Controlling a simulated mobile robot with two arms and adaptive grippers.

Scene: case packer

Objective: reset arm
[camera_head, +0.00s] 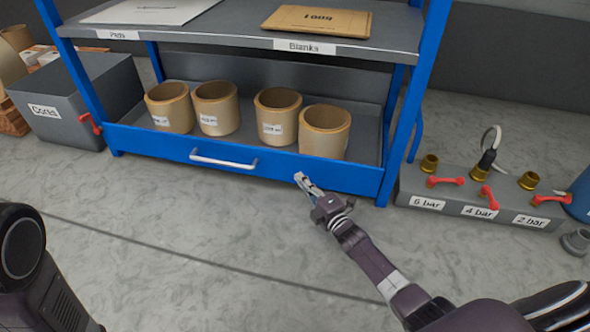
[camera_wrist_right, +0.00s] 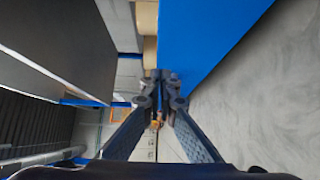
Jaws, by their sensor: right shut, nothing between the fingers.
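My right arm reaches in from the lower right in the head view. Its gripper (camera_head: 302,182) is shut and empty, with the fingertips close to the blue drawer front (camera_head: 260,163), right of the white drawer handle (camera_head: 224,160). I cannot tell whether it touches the drawer. In the right wrist view the two fingers (camera_wrist_right: 160,78) meet at their tips beside a blue panel (camera_wrist_right: 205,50), with nothing between them. Part of my left arm shows at the lower left of the head view; its gripper is out of sight.
Several cardboard cores (camera_head: 278,116) stand in the drawer. Above it is a shelf with a brown board (camera_head: 318,20). A grey "Cores" box (camera_head: 60,125) stands left. A grey valve block (camera_head: 480,209) with red levers sits right. The floor in front is clear.

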